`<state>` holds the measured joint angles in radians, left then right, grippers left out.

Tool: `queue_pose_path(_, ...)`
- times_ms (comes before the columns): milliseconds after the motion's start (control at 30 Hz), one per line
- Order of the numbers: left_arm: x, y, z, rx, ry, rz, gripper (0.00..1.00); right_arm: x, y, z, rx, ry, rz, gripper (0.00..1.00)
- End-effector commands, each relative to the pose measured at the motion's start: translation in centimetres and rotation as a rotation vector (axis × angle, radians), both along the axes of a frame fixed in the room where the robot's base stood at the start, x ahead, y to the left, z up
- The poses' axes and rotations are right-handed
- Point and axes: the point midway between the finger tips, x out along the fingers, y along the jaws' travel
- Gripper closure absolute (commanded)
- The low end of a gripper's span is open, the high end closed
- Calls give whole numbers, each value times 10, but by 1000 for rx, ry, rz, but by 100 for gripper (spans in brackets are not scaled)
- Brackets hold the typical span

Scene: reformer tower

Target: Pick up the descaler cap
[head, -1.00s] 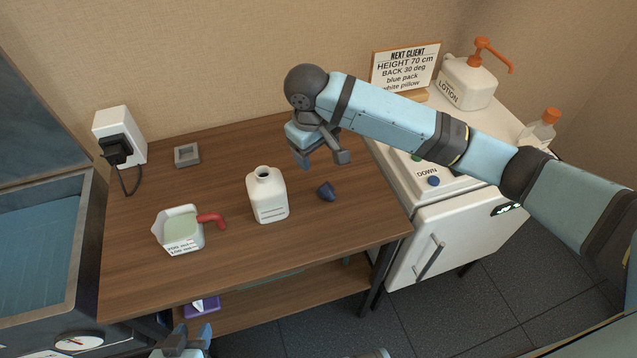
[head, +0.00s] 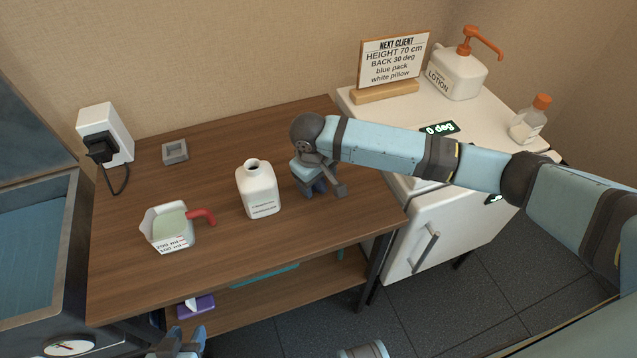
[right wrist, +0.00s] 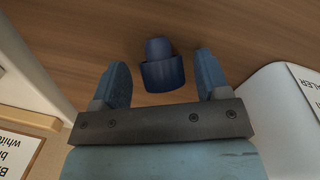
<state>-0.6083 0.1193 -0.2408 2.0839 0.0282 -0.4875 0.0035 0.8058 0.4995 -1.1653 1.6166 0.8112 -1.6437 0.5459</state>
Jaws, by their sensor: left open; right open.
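The descaler cap (right wrist: 163,75) is a dark blue stepped piece on the wooden table. In the right wrist view it sits between the tips of my right gripper (right wrist: 163,82), with a gap to each finger. In the head view my right gripper (head: 323,190) is low over the table, just right of the white descaler bottle (head: 260,192), and largely hides the cap. It is open and not holding anything. The bottle stands upright with its neck uncovered. My left gripper (head: 178,342) is open at the bottom edge, in front of the table and far from the cap.
A measuring jug (head: 170,228) with a red handle stands left of the bottle. A grey square holder (head: 175,152) and a plugged-in wall socket (head: 105,135) are behind. The white cabinet (head: 405,108) with sign and lotion bottle (head: 457,75) stands close on the right.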

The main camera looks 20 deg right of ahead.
Motion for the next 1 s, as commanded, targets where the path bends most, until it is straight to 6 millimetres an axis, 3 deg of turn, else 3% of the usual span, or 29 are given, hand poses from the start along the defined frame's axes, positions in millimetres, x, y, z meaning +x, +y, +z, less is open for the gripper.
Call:
queue_pose_path(267,1,-1,4,-2,-7,1,57,0,0,-3,0,0,0,33)
queue_pose_path(400,1,0,3,0,-6,-1,57,0,0,-3,0,-1,0,66)
queue_pose_path(500,1,1,3,5,-6,-4,57,0,0,-2,0,-1,0,84)
queue_pose_path(800,-1,3,-1,11,0,-7,57,1,0,1,1,-2,1,84)
queue_pose_path(1000,-1,2,4,7,3,-4,57,1,0,30,2,-4,2,84)
